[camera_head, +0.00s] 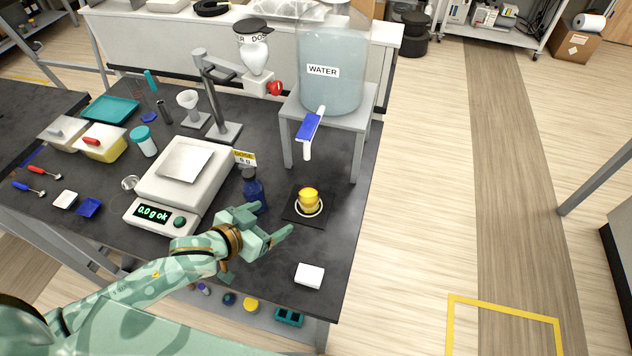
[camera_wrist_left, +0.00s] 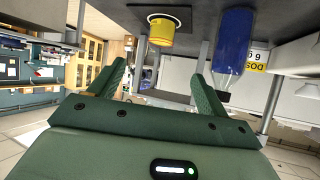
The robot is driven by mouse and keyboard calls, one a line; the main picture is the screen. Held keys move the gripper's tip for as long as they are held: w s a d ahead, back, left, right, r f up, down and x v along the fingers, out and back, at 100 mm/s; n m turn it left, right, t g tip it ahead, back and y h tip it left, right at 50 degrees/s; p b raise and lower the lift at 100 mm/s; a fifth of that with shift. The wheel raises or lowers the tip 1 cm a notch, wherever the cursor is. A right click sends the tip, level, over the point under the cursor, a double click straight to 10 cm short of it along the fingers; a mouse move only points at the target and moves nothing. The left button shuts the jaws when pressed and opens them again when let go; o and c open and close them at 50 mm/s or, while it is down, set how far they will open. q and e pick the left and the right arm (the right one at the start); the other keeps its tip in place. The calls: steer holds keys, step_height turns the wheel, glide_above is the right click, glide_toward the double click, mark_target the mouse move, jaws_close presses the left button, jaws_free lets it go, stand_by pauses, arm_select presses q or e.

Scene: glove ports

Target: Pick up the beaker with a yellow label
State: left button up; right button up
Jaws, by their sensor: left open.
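A small beaker (camera_head: 309,200) with a yellow band stands inside a white ring on a square black pad (camera_head: 290,213), near the right side of the dark bench. In the left wrist view the yellow beaker (camera_wrist_left: 161,34) shows upside down, beyond the gap between my fingers. My left gripper (camera_head: 271,219) is open and empty, in front and to the left of the beaker, apart from it. Its fingers also show in the left wrist view (camera_wrist_left: 160,72). My right gripper is in neither view.
A dark blue bottle (camera_head: 254,191) stands close behind my left gripper, left of the beaker. A scale (camera_head: 170,190) is farther left. Behind the beaker, a grey stand (camera_head: 357,130) holds a water tank (camera_head: 340,85) with a tap. A white block (camera_head: 309,274) lies in front.

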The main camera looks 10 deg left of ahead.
arm_select(q)
steer(key=b, duration=0.2)
glide_toward(314, 192)
steer(key=shift+w+d+f+h, duration=0.35)
steer(key=shift+w+d, duration=0.1)
steer(key=shift+w, duration=0.15)
steer(key=shift+w+d+f, duration=0.15)
steer(key=shift+w+f, duration=0.1)
steer(key=shift+w, duration=0.2)
steer(key=b+x, duration=0.1)
steer(key=x, duration=0.3)
steer(key=shift+w+f+b, duration=0.2)
steer(key=shift+w+b, duration=0.1)
steer(key=shift+s+r, duration=0.1)
steer(key=shift+c, duration=1)
steer(key=c, duration=1.1)
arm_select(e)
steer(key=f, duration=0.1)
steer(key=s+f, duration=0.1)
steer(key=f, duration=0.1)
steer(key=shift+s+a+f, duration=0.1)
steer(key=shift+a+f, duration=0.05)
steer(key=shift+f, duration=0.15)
arm_select(q)
steer(key=shift+o, duration=0.2)
